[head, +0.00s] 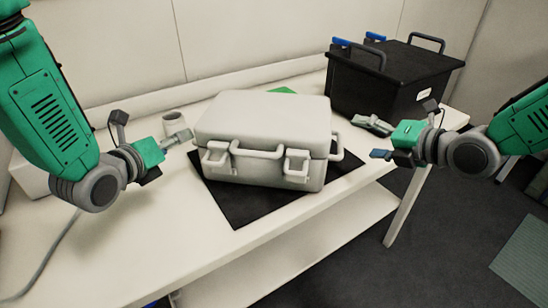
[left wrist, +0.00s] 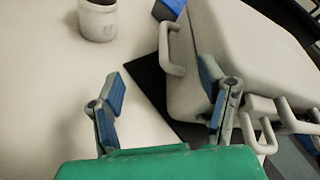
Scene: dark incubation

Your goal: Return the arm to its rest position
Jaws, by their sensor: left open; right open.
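My left gripper (head: 178,139) is open and empty, to the left of the white case and above the table. In the left wrist view its two blue-padded fingers (left wrist: 165,105) are spread apart, with the right finger in front of the case. My right gripper (head: 374,140) is open and empty, to the right of the case, below the black box in the picture. The white case (head: 262,122) is closed, with its handle and latches facing me. It also shows in the left wrist view (left wrist: 240,60).
The case stands on a black mat (head: 238,212) on the white table (head: 130,245). A black box (head: 400,82) with handles stands at the back right. A pale cup (head: 174,121) stands behind my left gripper. The table's left front is mostly clear, with a grey cable (head: 50,258).

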